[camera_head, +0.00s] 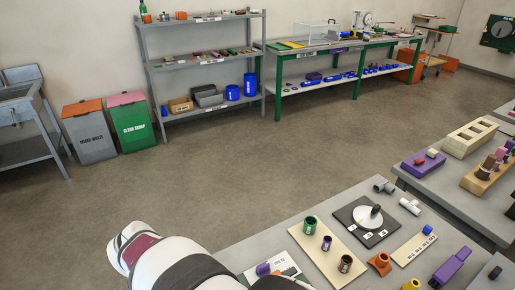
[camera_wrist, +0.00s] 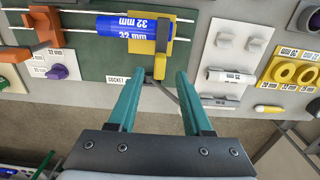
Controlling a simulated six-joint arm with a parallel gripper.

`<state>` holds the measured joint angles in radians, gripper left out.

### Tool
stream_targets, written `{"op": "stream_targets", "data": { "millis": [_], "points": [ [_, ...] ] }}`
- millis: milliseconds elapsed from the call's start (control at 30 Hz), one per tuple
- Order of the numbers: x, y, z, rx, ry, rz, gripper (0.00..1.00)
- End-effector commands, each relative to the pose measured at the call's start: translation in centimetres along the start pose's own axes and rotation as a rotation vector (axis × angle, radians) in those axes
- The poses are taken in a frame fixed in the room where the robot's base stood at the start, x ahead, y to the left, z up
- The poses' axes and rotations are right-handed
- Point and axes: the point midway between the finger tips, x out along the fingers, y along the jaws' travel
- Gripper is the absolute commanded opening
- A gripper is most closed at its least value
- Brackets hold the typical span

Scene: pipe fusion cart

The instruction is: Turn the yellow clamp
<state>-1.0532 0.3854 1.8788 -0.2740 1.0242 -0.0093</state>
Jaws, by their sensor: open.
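In the wrist view, the yellow clamp (camera_wrist: 163,42) sits at the right end of a blue pipe marked 32 mm (camera_wrist: 113,27), on a green board (camera_wrist: 85,60). A yellow lower part of the clamp hangs toward my gripper (camera_wrist: 156,77). My gripper has two teal fingers, open and apart, with nothing between them. The fingertips are just below the clamp in the picture, one to each side of its lower part. I cannot tell whether they touch it. I cannot make out the clamp or my gripper in the head view.
In the wrist view, an orange bracket (camera_wrist: 44,28) and a purple knob (camera_wrist: 60,72) are at left. Two metal rails run along the pipe. The head view shows a cluttered table (camera_head: 235,258).

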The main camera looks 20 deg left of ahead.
Motion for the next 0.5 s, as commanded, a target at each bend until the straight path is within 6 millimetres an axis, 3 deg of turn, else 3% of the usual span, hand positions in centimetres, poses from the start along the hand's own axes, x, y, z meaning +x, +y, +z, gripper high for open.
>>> {"op": "stream_targets", "data": {
  "millis": [200, 500],
  "points": [
    [2.9, 0.0, 0.0, 0.001, -0.001, -0.001, 0.50],
    [3.2, 0.0, 0.0, 0.002, 0.002, -0.001, 0.50]
  ]
}}
